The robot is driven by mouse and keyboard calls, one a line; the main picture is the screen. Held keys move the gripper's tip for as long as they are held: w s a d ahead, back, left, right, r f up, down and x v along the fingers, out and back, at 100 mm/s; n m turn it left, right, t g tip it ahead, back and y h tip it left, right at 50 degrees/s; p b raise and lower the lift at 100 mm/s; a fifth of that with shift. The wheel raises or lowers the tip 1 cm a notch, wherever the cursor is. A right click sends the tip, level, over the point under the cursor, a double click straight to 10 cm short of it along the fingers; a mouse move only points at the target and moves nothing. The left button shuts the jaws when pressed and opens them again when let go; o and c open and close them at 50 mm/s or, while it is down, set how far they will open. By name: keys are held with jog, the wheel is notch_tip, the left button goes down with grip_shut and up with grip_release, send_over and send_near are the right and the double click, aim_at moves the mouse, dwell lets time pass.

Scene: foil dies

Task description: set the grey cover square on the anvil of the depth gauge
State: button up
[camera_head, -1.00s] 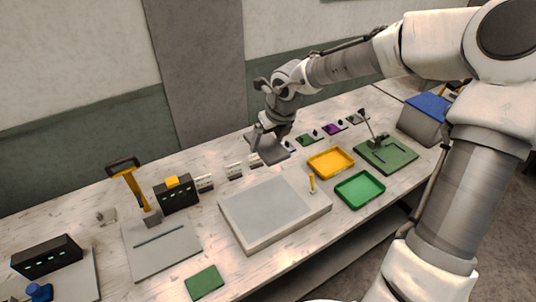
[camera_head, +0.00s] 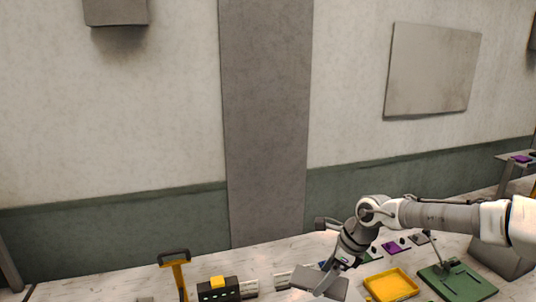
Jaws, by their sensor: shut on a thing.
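A small grey square (camera_head: 420,238) lies at the right end of a row of coloured squares. I cannot tell whether it is the grey cover. The depth gauge and its anvil cannot be picked out for certain; a green base with a slanted grey post (camera_head: 452,264) stands at the right.
A yellow tray (camera_head: 391,284) lies right of my gripper, with a purple square (camera_head: 394,247) behind it. A black box with a yellow top (camera_head: 218,288) and a yellow post with a dark handle (camera_head: 174,258) stand left. The bench front is out of view.

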jog(key=s+f+n+g+h+b, duration=0.2)
jog(key=f+n, duration=0.5)
jog(key=n, duration=0.4)
jog(key=s+f+n+g+h+b, duration=0.2)
jog(key=s+f+n+g, duration=0.2)
jog(key=n, duration=0.7)
notch_tip(320, 180, down, 3)
jog(key=shift+r+n+b, duration=0.1)
jog(key=shift+n+b, duration=0.3)
